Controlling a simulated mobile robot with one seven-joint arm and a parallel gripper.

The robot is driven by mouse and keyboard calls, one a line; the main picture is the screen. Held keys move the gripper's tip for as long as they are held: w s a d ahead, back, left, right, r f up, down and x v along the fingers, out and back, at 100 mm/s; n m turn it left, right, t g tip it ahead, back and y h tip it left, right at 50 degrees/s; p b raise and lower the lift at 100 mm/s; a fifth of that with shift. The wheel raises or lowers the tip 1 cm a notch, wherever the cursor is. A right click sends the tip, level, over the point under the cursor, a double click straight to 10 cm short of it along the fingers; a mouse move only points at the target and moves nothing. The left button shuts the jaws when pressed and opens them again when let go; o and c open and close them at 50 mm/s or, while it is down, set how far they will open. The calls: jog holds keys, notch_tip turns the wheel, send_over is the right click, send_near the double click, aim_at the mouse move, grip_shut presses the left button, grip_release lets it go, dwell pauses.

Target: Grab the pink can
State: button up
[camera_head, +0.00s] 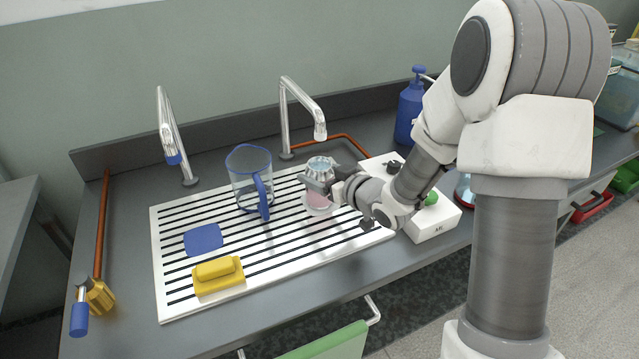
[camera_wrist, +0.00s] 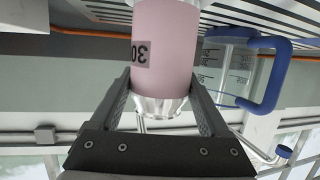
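The pink can (camera_wrist: 165,40) has silver ends and a dark-printed label; it appears upside down in the wrist view. In the head view its pink side (camera_head: 318,205) shows below my gripper (camera_head: 322,182), over the right part of the striped white drainboard. My gripper's two fingers (camera_wrist: 163,85) lie along both sides of the can near its silver end, with no clear gap, so it looks shut on the can. The can appears upright. I cannot tell whether its base touches the drainboard.
A clear jug with a blue handle (camera_head: 264,195) stands left of the can, near two taps. A white box with a green button (camera_head: 432,222) sits close on the right. A yellow brush (camera_head: 218,275) and blue pad (camera_head: 203,239) lie on the drainboard (camera_head: 290,258), front left.

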jog(key=c, duration=0.7)
grip_shut()
jog(key=shift+r, duration=0.15)
